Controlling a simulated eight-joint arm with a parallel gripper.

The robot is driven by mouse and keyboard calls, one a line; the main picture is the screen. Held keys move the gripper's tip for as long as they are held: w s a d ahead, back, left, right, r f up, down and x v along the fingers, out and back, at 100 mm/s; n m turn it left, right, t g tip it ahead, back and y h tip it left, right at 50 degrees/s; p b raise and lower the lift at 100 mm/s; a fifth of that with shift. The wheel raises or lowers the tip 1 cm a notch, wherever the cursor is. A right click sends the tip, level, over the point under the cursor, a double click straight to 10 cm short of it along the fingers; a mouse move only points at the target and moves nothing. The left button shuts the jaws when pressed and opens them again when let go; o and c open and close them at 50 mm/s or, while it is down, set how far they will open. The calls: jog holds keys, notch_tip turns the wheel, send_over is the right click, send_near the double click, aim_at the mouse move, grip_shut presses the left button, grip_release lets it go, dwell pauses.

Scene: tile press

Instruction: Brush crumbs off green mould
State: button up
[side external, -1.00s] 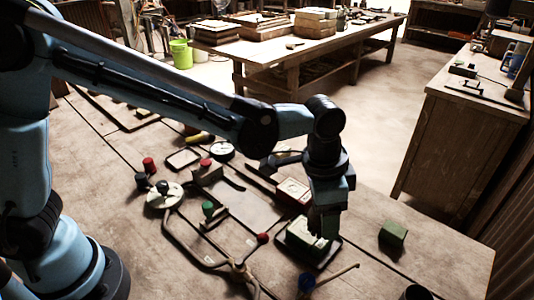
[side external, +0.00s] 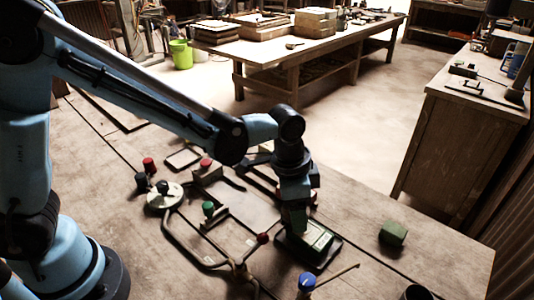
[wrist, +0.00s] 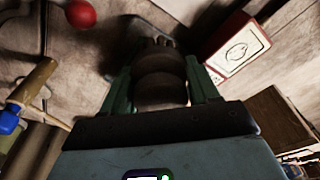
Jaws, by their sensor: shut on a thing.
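In the wrist view my gripper (wrist: 160,88) is shut on a dark brown rounded thing (wrist: 160,78), which looks like a brush handle. Its far end is dark and blurred. The green mould is not clearly seen in the wrist view, where the held thing blocks the middle.
A red mould (wrist: 237,48) with a pale face lies nearby. A press frame with a red knob (side external: 262,238) stands left of the tray. A blue-ended tool (side external: 306,282) is in front, a green block (side external: 393,232) to the right. Table between tray and block is clear.

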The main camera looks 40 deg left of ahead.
jog(key=shift+d, duration=3.05)
jog(key=shift+d+r, duration=0.1)
jog(key=shift+r, duration=0.05)
notch_tip(320, 180, up, 8)
